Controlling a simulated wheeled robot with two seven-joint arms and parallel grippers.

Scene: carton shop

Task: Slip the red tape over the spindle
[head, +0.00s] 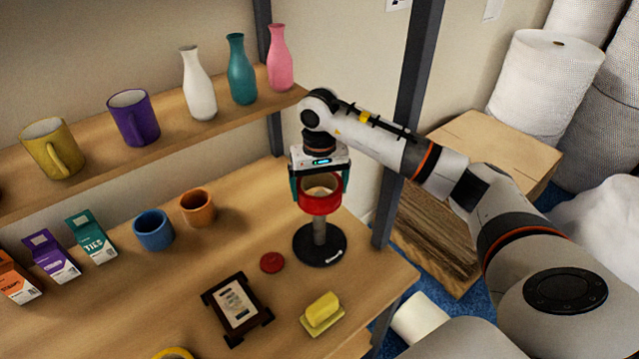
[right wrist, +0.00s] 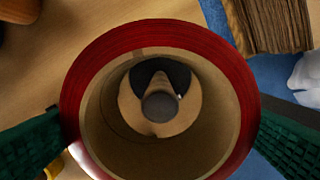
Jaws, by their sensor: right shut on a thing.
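The red tape (head: 320,205) is a roll with a tan inner core. My right gripper (head: 320,184) is shut on it, one finger on each side, and holds it level over the spindle (head: 320,234). The spindle is a grey post on a round black base (head: 319,250), standing upright on the table. In the right wrist view the red tape (right wrist: 88,75) fills the middle between the green finger pads. The spindle's round grey top (right wrist: 160,107) shows through its bore, near the centre. I cannot tell whether the post's tip is inside the roll. My left gripper is out of view.
A small red disc (head: 272,262), a dark framed stand (head: 237,306) and a yellow block on a dish (head: 322,311) lie near the spindle. An orange mug (head: 198,208) and a blue mug (head: 153,230) stand left. A dark shelf post (head: 399,130) rises close to my right arm.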

